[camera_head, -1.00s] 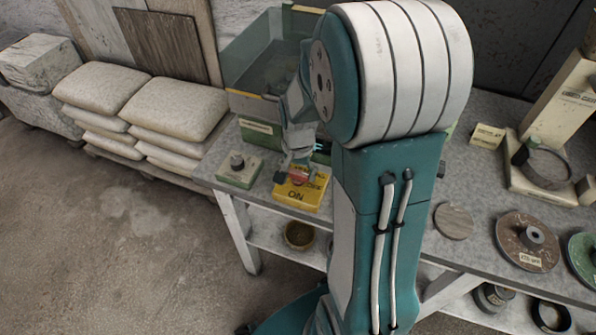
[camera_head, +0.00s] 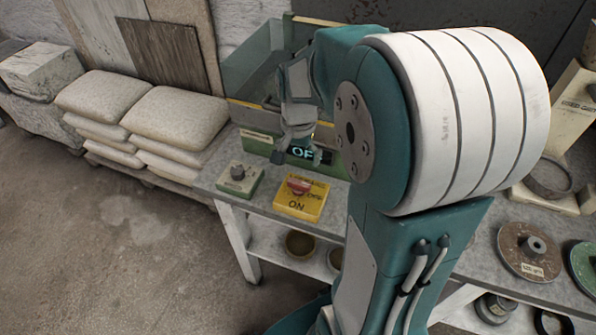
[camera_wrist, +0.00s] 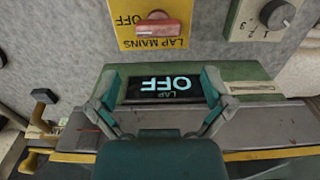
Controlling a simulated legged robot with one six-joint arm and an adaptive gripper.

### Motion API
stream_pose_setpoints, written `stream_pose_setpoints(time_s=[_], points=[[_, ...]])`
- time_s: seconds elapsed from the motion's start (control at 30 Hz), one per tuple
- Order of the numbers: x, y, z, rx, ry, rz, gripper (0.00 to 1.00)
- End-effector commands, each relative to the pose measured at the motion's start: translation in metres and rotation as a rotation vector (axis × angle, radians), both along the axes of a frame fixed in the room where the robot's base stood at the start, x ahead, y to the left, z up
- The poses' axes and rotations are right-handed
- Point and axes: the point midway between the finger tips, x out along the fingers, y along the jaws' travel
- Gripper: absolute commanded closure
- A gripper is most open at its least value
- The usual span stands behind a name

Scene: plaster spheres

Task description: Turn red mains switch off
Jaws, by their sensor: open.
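The red mains switch is a red handle (camera_head: 299,185) on a yellow plate (camera_head: 291,206) marked ON at the near edge. In the wrist view the red handle (camera_wrist: 160,28) lies crosswise on the yellow plate (camera_wrist: 127,38), its left end near the word OFF; the plate reads LAP MAINS. My gripper (camera_head: 298,156) is open and empty, raised behind the switch and not touching it. The display (camera_head: 308,153) also shows OFF in the head view.
A green box with a grey dial (camera_head: 238,178) stands left of the switch. A green machine tub (camera_head: 250,70) is behind. Discs (camera_head: 530,250) lie on the bench at right. Stacked sacks (camera_head: 175,115) lie left of the bench, with open floor in front.

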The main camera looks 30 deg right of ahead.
Motion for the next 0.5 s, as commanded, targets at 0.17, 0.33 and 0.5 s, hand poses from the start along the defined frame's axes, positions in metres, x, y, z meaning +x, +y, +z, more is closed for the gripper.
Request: stream_pose_setpoints(time_s=[0.17,0.33,0.5], points=[[0.001,0.000,0.025,-0.001,-0.001,0.000,0.00],[0.000,0.000,0.032,0.000,0.000,0.000,0.00],[0.000,0.000,0.032,0.000,0.001,0.000,0.00]])
